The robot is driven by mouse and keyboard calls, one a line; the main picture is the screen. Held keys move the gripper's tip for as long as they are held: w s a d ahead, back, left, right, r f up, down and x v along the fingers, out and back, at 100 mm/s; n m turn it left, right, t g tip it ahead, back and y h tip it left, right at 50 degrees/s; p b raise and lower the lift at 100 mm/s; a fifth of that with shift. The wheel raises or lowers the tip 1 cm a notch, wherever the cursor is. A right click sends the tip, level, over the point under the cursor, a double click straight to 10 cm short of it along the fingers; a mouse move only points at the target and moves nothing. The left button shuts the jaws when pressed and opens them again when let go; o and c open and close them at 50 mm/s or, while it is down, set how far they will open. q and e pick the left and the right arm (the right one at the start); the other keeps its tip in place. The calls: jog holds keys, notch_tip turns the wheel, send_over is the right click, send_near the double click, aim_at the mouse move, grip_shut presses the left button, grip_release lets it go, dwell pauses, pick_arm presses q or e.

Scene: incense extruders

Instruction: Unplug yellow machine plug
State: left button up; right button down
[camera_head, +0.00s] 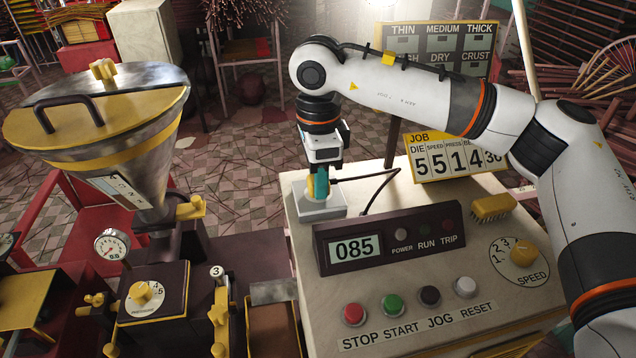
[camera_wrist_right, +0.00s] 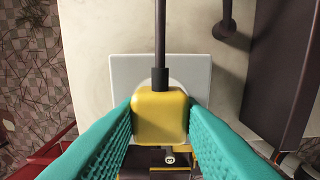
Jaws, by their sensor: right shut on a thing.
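The yellow plug (camera_wrist_right: 160,115) is in the middle of the right wrist view, with a dark cord (camera_wrist_right: 160,40) leaving its far end. My right gripper (camera_head: 318,186) points down over the white socket plate (camera_head: 322,214) on the machine's top. In the wrist view its teal fingers press on both sides of the plug. The plug lies in front of the round face of the socket plate (camera_wrist_right: 200,75); I cannot tell whether it is seated or lifted. In the head view the fingers mostly hide the plug. My left gripper is in neither view.
A control panel with an 085 display (camera_head: 355,250) is close right of the socket. Stop, start, jog and reset buttons (camera_head: 392,305) line the front. A metal hopper (camera_head: 120,125) stands at the left. A yellow brush (camera_head: 492,208) and job sign (camera_head: 455,160) are at the right.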

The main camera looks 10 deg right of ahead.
jog(key=shift+r+p, duration=1.35)
jog(key=shift+r, duration=1.6)
